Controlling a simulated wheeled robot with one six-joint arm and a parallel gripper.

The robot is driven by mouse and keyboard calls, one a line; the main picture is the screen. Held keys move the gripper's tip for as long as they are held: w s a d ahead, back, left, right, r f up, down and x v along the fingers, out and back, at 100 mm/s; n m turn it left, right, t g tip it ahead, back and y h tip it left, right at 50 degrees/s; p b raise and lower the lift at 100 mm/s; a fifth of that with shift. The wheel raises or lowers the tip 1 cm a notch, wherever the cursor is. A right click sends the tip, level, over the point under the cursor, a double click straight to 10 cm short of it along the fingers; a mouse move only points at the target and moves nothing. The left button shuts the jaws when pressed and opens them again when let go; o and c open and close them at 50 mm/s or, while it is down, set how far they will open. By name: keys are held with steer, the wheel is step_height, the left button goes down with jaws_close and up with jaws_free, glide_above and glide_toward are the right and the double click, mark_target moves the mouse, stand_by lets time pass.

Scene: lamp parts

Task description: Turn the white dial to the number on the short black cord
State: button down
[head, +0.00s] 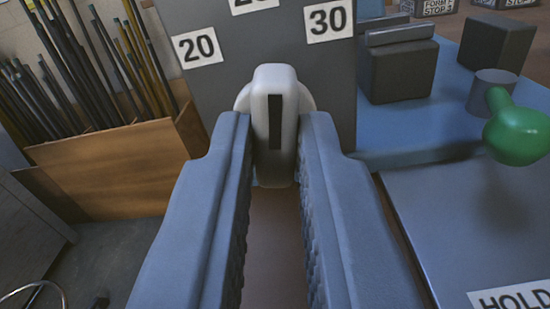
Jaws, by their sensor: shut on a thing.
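The white dial (276,90) is mounted on a dark grey panel (240,68) straight ahead. A black line runs down the front of its raised grip, close to upright in the picture. My gripper (276,150) is shut on the dial's grip, one finger on each side. Number labels sit around the dial: 20 (197,46) at upper left and 30 (328,20) at upper right. A label between them (252,4) is cut off by the top edge, so its number is not clear. No short black cord that I can identify is in view.
A wooden bin (110,170) of dark and yellowish rods stands at left. At right are a blue surface (420,128) with dark blocks (402,70), a grey cylinder (490,88), a green bulb-shaped thing (517,135) and a grey plate (450,215) with a HOLD label (512,298).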

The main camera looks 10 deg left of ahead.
steer(key=shift+n, duration=1)
steer(key=c, duration=1.4)
jaws_free()
steer(key=shift+c, duration=0.2)
steer(key=s, duration=1.7)
steer(key=shift+s, duration=0.2)
steer(key=shift+r, duration=0.1)
